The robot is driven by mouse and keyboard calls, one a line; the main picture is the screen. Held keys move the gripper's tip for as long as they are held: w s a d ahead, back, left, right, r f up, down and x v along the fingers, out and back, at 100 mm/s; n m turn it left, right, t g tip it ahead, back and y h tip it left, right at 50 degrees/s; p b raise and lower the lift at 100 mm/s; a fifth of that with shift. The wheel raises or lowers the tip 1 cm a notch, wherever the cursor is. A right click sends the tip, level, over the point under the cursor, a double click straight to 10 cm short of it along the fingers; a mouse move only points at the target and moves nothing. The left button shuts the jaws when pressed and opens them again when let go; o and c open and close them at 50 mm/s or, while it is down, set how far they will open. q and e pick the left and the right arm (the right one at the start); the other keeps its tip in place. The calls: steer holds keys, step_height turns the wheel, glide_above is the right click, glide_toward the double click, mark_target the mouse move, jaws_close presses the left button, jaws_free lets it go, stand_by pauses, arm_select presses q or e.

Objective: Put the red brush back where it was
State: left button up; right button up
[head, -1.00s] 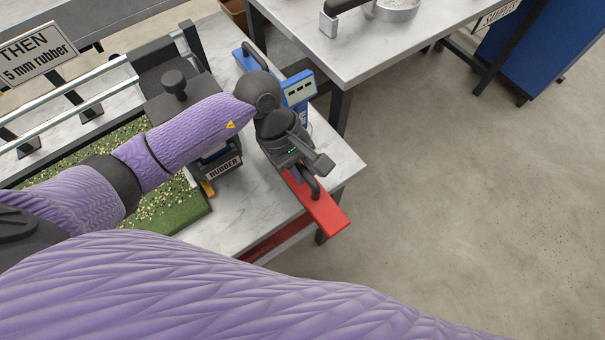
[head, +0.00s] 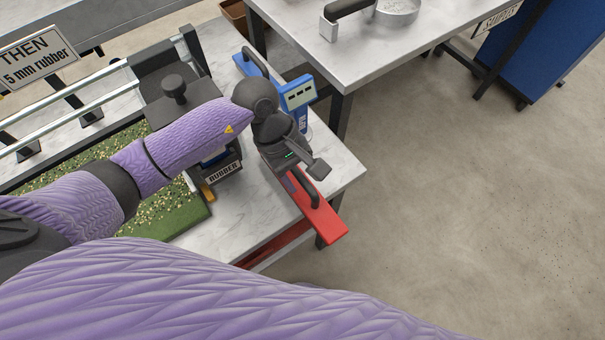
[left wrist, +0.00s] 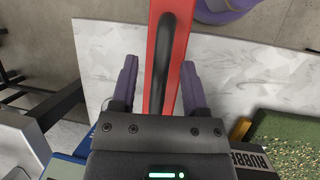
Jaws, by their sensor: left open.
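The red brush (head: 322,216) is a long red bar with a black arched handle. It lies at the front right corner of the marble-topped bench, and its near end shows past the bench edge. My left gripper (head: 284,150) is over the far part of the brush, and its fingers are mostly hidden in the head view. In the left wrist view the gripper (left wrist: 159,72) is open, with a finger on either side of the red brush (left wrist: 165,30) and its black handle (left wrist: 160,65). I cannot tell whether the fingers touch it. My right gripper is not in view.
A blue bar with a black handle (head: 243,64) and a blue device with a display (head: 298,93) are behind the gripper. The RUBBER-labelled unit (head: 224,172) and green turf (head: 180,220) are to the left. A second bench (head: 345,62) stands behind; floor is clear at right.

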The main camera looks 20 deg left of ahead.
arm_select(q)
steer(key=p+v, duration=0.1)
steer(key=v, duration=0.9)
steer(key=shift+a+r+p, duration=0.15)
steer(key=shift+r+p, duration=0.15)
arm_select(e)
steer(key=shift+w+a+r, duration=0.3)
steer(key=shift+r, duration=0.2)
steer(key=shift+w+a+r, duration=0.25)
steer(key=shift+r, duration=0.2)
